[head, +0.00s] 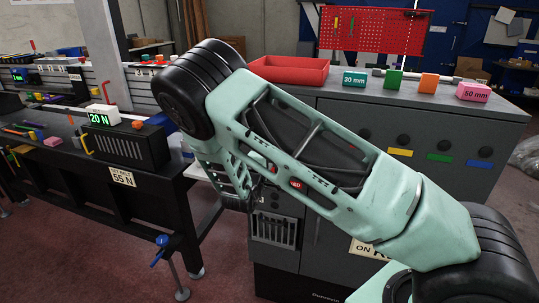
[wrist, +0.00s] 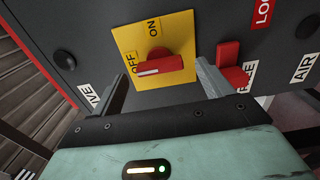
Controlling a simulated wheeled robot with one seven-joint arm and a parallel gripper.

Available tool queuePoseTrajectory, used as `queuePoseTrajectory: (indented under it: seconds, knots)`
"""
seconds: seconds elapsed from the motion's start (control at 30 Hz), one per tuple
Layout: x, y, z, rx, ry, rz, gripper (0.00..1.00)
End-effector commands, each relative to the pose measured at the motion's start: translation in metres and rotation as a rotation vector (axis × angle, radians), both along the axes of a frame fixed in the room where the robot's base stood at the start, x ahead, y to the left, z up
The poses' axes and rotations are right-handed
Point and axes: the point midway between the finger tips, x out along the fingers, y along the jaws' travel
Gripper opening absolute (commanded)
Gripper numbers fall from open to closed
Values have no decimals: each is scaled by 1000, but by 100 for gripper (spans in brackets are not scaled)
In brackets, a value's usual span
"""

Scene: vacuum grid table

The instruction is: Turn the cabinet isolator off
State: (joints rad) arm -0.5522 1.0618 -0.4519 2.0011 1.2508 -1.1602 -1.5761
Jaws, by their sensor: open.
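The cabinet isolator is a red rotary knob (wrist: 158,66) on a yellow plate (wrist: 180,28) in the wrist view. The plate reads OFF at its left and ON at its top. The knob's bar with a white stripe lies nearly level in the picture, its left end close beside the OFF label. My gripper (wrist: 162,71) is open, with one finger left of and below the knob and the other to its right. I see no clear contact between fingers and knob. In the head view my arm hides the gripper and the isolator.
A red handle (wrist: 229,54) sits close by my right finger, between labels LOC and a partly hidden one. A black round knob (wrist: 64,60) is left of the plate. In the head view the grey cabinet (head: 440,128) carries a red tray (head: 290,70) and coloured blocks.

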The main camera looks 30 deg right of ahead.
Motion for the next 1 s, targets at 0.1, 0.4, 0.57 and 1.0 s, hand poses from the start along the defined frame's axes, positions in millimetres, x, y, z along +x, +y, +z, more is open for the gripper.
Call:
queuePoseTrajectory:
  seconds: [0.1, 0.4, 0.57, 1.0]
  knots:
    - [-16, 23, -4, 2, 1, 5, 79]
    - [-60, 79, -3, 1, 1, 6, 79]
    - [-78, 101, -2, 1, 0, 5, 79]
    - [-92, 118, 0, -1, 1, 1, 79]
